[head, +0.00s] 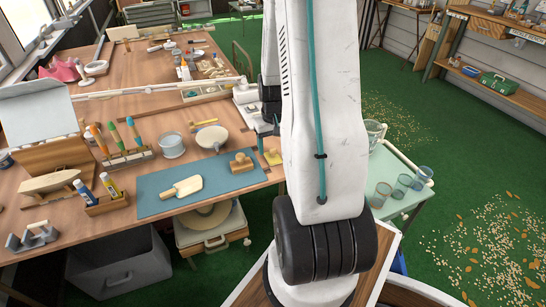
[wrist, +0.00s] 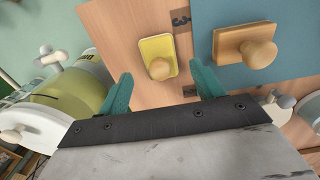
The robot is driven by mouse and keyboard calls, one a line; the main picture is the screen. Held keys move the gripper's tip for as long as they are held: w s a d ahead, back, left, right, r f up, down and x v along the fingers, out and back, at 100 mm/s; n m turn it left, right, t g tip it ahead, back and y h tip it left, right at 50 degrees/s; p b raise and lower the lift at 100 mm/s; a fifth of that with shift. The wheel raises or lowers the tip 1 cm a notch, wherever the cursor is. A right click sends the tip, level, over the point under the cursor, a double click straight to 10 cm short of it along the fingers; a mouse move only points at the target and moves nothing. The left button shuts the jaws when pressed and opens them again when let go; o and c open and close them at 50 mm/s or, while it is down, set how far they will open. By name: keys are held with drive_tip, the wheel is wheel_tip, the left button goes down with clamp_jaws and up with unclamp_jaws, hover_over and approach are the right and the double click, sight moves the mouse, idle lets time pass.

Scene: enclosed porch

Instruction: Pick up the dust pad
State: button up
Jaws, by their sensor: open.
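The dust pad looks to be the yellow rectangular pad with a round wooden knob (wrist: 154,48). In the wrist view it lies on the wooden bench top beside the blue mat (wrist: 220,80), just beyond my fingertips. In the head view the pad (head: 272,157) shows at the bench's right edge, close to my arm. My gripper (wrist: 161,72) has two teal fingers, apart and empty, with the pad's knob lying between their lines of reach. In the head view my arm covers most of the gripper.
A wooden block with a knob (wrist: 245,47) sits on the blue mat near the pad; it also shows in the head view (head: 240,163). A cream paddle (head: 182,191) lies on the mat. A pale green side table with glasses (head: 383,192) stands right of my arm.

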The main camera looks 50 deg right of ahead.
sight(273, 149)
drive_tip(key=shift+f, duration=1.5)
drive_tip(key=c, duration=1.1)
drive_tip(key=shift+c, duration=0.2)
drive_tip(key=shift+r, duration=0.1)
